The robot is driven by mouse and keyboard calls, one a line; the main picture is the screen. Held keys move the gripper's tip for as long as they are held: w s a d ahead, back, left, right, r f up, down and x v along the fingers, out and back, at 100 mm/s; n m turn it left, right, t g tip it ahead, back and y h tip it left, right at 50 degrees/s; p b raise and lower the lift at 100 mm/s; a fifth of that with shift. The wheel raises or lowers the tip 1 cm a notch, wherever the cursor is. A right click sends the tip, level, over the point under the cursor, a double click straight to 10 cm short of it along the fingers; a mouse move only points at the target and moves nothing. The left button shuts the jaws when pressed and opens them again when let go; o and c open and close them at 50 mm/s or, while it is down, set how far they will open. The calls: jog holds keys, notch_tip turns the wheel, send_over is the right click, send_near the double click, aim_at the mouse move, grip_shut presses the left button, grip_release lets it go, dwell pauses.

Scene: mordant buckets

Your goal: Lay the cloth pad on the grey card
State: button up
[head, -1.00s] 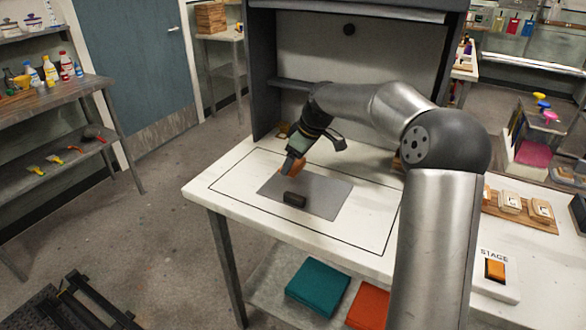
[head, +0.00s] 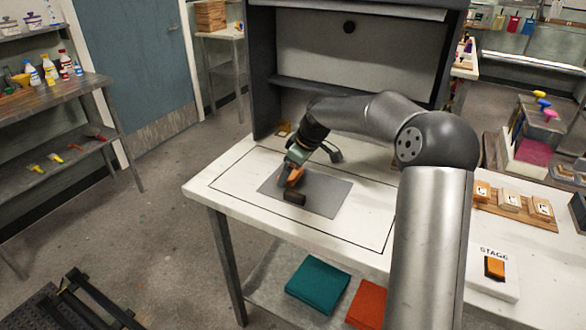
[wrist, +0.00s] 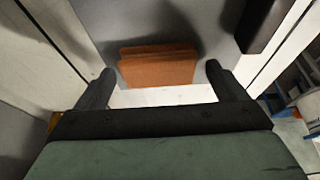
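The grey card (head: 325,194) lies flat inside a black outline on the white worktop. The cloth pad (head: 296,176) is orange-brown and small, at my fingertips over the card's left part. In the wrist view the pad (wrist: 158,66) shows stacked layers between and just beyond my fingertips, with a narrow gap on each side. My gripper (wrist: 160,78) has its fingers wide apart, pointing down at the card. I cannot tell whether the pad rests fully on the card.
A white plate marked STAGE with an orange piece (head: 495,267) lies at the worktop's right front. A wooden rack with labelled pieces (head: 510,203) stands behind it. Teal (head: 318,284) and orange (head: 367,304) folded cloths lie on the lower shelf. The card's right part is clear.

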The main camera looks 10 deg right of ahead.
jog(key=v, duration=1.2)
jog(key=s+a+f+m+g+h+p, duration=0.1)
jog(key=s+a+f+m, duration=0.15)
jog(key=s, duration=1.05)
jog(key=s+a+f+m+g+h+p, duration=0.1)
jog(key=s+f+m, duration=0.25)
jog(key=s, duration=0.85)
jog(key=s+a+f+m+g+h+p, duration=0.15)
jog(key=s+m, duration=0.25)
jog(key=s, duration=0.9)
notch_tip(320, 180, down, 22)
jog(key=d+b, duration=0.1)
jog(key=b, duration=1.9)
jog(key=shift+f, duration=0.2)
jog(key=shift+w, duration=0.1)
